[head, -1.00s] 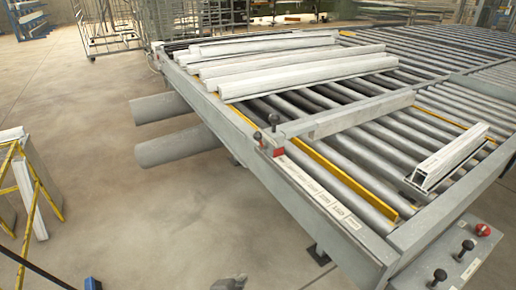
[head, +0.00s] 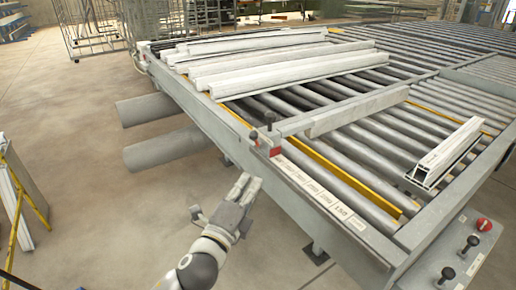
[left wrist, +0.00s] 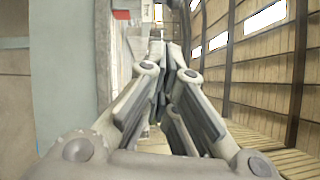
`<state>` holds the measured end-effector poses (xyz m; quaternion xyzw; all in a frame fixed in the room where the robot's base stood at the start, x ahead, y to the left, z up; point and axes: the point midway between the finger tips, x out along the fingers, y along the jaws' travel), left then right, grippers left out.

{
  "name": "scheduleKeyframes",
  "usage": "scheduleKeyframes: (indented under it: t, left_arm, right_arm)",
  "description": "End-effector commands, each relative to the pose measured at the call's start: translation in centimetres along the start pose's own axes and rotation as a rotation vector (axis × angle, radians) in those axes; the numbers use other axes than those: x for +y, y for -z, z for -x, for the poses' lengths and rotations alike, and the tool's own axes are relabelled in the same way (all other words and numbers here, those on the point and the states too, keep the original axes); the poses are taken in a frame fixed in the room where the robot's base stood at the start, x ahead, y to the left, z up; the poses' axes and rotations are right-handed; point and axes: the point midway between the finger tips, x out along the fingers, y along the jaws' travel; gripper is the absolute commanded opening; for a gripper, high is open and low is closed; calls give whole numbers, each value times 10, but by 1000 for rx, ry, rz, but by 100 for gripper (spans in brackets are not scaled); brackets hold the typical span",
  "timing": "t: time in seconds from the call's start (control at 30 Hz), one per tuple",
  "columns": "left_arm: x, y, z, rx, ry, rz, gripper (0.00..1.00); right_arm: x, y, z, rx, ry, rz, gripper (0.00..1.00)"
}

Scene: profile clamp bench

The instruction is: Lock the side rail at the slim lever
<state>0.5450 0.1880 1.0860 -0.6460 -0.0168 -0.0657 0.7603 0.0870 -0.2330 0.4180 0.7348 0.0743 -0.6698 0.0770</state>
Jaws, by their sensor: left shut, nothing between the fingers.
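Two levers stand at the near-left corner of the roller bench: one with a dark knob (head: 269,119) and a smaller one (head: 254,136) just left of it, by a red block (head: 275,151). I cannot tell for sure which is the slim lever. A grey rail (head: 358,112) lies across the rollers from that corner. My left gripper (head: 250,184) is shut and empty, below and left of the levers, apart from them. Its closed fingers show in the left wrist view (left wrist: 172,50), with a red patch beyond. My right gripper is out of view.
White profiles (head: 285,65) lie at the back of the rollers. A short hollow profile (head: 447,152) lies at right. A control panel with a red button (head: 483,224) sits at lower right. Two grey tubes (head: 160,149) stick out left.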

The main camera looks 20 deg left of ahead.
Motion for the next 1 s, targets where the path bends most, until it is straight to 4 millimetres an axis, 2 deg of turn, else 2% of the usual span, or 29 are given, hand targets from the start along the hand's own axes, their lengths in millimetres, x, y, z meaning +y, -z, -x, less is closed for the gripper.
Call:
scheduleKeyframes:
  t: [0.27, 0.37, 0.8, 1.0]
  left_arm:
    - [-1, 0, -9, -1, 1, 2, 0]
    - [-3, -1, -23, -1, 1, 2, 0]
    - [-2, 0, -105, -1, -1, 4, 0]
    - [-1, -22, -123, -1, -2, 1, 0]
  right_arm:
    - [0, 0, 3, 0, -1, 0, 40]
    - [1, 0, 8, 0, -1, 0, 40]
    - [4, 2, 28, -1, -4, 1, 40]
    - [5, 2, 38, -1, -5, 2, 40]
